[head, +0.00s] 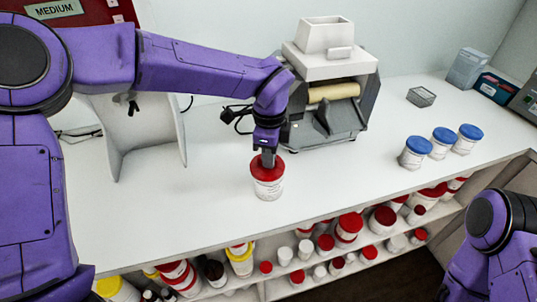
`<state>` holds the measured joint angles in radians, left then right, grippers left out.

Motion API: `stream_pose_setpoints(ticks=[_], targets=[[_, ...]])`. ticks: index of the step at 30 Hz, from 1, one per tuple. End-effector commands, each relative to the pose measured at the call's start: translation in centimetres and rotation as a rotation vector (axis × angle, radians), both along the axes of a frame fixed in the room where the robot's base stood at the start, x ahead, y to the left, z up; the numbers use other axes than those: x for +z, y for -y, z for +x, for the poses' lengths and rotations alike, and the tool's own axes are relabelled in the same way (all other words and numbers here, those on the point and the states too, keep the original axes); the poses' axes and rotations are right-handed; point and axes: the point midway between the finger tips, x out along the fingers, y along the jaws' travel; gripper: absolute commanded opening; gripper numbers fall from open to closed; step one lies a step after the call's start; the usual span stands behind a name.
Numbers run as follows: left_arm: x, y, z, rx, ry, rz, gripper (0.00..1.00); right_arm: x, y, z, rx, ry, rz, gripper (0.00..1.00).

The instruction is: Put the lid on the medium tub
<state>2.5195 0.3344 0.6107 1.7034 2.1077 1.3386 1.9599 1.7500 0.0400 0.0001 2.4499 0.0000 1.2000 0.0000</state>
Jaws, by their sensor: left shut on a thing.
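A white tub (268,188) with printed markings stands upright on the white bench, in front of the mill. A red lid (258,168) is at its top, level and over its mouth; I cannot tell whether it is fully seated. My left gripper (267,160) points straight down from above and is shut on the red lid. Its fingertips are partly hidden against the lid. My right arm shows at the lower right, but its gripper is out of view.
A grey and white roller mill (328,90) stands just behind the tub. Several blue-lidded tubs (442,142) stand to the right. Shelves below the bench hold many containers. The bench left of the tub is clear.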

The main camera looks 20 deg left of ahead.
Motion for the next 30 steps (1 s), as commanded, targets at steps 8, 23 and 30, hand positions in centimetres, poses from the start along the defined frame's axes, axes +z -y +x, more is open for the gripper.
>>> stream_pose_setpoints(ticks=[8,23,30], targets=[[-0.1,0.0,0.1,0.0,-0.001,0.0,0.0,0.0,0.0,0.0,0.0,0.0,0.0,0.43],[-0.6,0.0,1.0,0.0,-0.001,-0.001,0.0,-0.4,0.0,0.0,0.0,0.0,0.0,0.43],[-0.6,0.0,1.1,0.0,-0.001,0.0,0.0,-0.4,0.0,0.0,0.0,0.0,0.0,0.43]])
